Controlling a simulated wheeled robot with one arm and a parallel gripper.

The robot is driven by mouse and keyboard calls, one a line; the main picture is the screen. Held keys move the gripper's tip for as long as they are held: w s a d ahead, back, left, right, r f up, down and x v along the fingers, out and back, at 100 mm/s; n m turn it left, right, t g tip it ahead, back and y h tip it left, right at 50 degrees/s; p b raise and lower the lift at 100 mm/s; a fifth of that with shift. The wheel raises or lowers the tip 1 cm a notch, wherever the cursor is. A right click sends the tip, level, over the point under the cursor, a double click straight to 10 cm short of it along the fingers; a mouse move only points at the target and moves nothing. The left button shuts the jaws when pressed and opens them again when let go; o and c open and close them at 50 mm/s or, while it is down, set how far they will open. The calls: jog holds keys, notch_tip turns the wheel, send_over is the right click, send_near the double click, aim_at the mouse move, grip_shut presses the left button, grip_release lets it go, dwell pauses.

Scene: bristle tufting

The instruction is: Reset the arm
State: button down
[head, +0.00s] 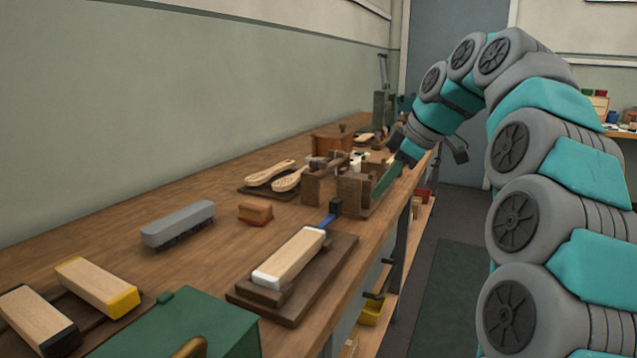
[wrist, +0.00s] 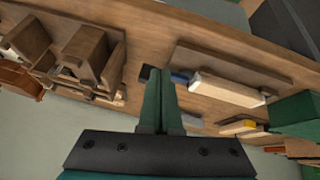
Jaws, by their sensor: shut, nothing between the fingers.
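My arm arches in from the right of the head view and its gripper (head: 379,192) points down toward the bench's front edge. The gripper is beside the wooden clamp fixture (head: 352,193); whether they touch I cannot tell. In the wrist view the two green fingers (wrist: 161,75) lie together with nothing between them. The wooden fixture also shows to the left in the wrist view (wrist: 84,50).
The workbench (head: 205,245) bears a brush block on a dark board (head: 340,250), a grey brush (head: 178,224), a small brown block (head: 255,212), pale brush bodies (head: 270,172) and a green box (head: 185,325). The floor right of the bench is clear.

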jog(key=s+a+f+m+g+h, duration=0.1)
jog(key=s+a+f+m+g, duration=0.15)
jog(key=s+f, duration=0.5)
jog(key=s+a+f+m+g+h, duration=0.1)
jog(key=s+f+m, duration=0.3)
jog(key=s, duration=0.6)
jog(key=s+d+f+m+g+h, duration=0.1)
jog(key=s+f+m, duration=0.3)
jog(key=s+f, duration=0.4)
jog(key=s+d+f+m+g+h, duration=0.1)
jog(key=s+d+f+m+h, duration=0.1)
jog(key=s+f, duration=0.6)
jog(key=s+d+m, duration=0.1)
jog(key=s+d, duration=0.1)
jog(key=s, duration=0.5)
jog(key=shift+s+f+m, duration=0.3)
jog(key=shift+m, duration=0.05)
jog(key=shift+a, duration=0.15)
